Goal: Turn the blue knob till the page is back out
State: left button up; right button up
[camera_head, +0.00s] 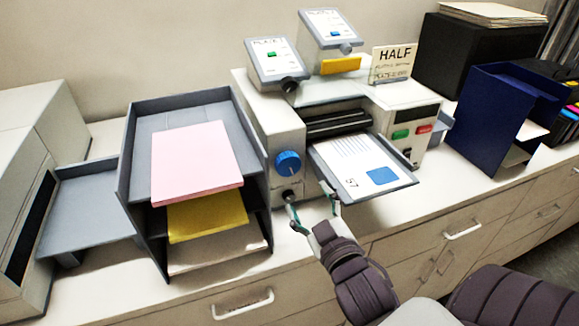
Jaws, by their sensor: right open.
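The blue knob (288,163) is on the front face of the light grey machine (268,120), left of its dark roller slot. A white printed page (362,168) with a blue square lies on the grey tray (407,184) sticking out of the machine's front. My right gripper (312,199) is open and empty, just below the knob and near the tray's left front corner. It does not touch the knob. A dark round part (289,196) on the machine shows beside its left finger. My left gripper is not in view.
A grey letter tray (128,190) with pink and yellow paper stands close left of the machine. A "HALF" card (393,62) and two tilted panels stand on top. A blue tray (487,120) and black box (455,60) are right. Drawer handles (243,304) stick out below the counter.

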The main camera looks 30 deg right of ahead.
aim_at(289, 166)
jog(key=p+x, duration=0.4)
jog(key=x, duration=0.6)
jog(key=shift+w+r, duration=0.15)
jog(key=shift+x, duration=0.8)
jog(key=shift+c, duration=0.2)
jog(key=c, duration=0.8)
